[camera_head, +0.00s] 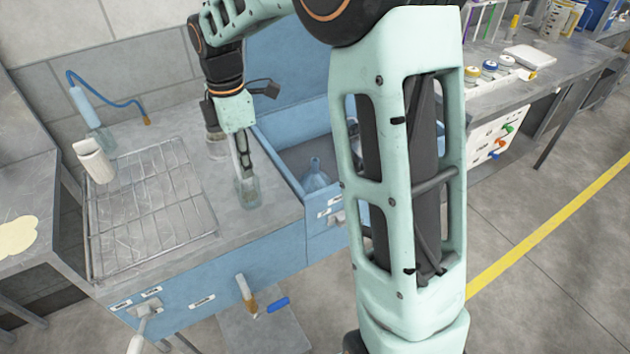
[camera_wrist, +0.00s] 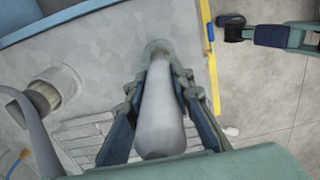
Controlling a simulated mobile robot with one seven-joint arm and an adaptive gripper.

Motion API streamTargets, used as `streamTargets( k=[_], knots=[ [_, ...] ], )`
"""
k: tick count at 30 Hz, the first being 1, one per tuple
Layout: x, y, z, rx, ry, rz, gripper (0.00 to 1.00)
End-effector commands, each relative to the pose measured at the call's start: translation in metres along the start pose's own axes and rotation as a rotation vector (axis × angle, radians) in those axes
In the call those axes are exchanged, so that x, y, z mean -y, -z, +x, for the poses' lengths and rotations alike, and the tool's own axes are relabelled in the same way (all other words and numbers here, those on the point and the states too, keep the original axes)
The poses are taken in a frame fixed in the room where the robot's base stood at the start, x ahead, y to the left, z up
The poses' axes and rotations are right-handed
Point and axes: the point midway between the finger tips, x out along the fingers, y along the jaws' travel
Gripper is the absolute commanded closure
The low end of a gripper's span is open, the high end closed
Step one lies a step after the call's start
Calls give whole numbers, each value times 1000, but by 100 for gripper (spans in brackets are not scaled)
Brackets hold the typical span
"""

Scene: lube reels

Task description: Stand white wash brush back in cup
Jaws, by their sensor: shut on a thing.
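My gripper (camera_head: 243,160) points down over the grey bench and is shut on the white wash brush. The brush's thick pale handle (camera_wrist: 160,115) lies between the two fingers in the wrist view. A clear cup (camera_head: 248,193) stands on the bench directly below the gripper; its rim also shows past the fingertips in the wrist view (camera_wrist: 158,46). The brush's lower end is at the cup's mouth and appears to reach inside. The fingers and glass hide how deep it is and the bristles.
A wire rack (camera_head: 150,205) lies left of the cup, with a white container (camera_head: 92,160) at its far-left corner.

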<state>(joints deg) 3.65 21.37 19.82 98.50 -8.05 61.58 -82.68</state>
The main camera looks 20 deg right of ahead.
Motion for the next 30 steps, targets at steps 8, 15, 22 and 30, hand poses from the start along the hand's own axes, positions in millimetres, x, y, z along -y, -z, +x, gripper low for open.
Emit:
streamTargets(
  k=[8, 15, 22, 30],
  knots=[
    [0, 0, -1, 0, -1, 0, 100],
    [0, 0, 4, 0, -2, 0, 100],
    [0, 0, 9, 0, -2, 0, 100],
    [0, 0, 11, 0, -2, 0, 65]
  ],
)
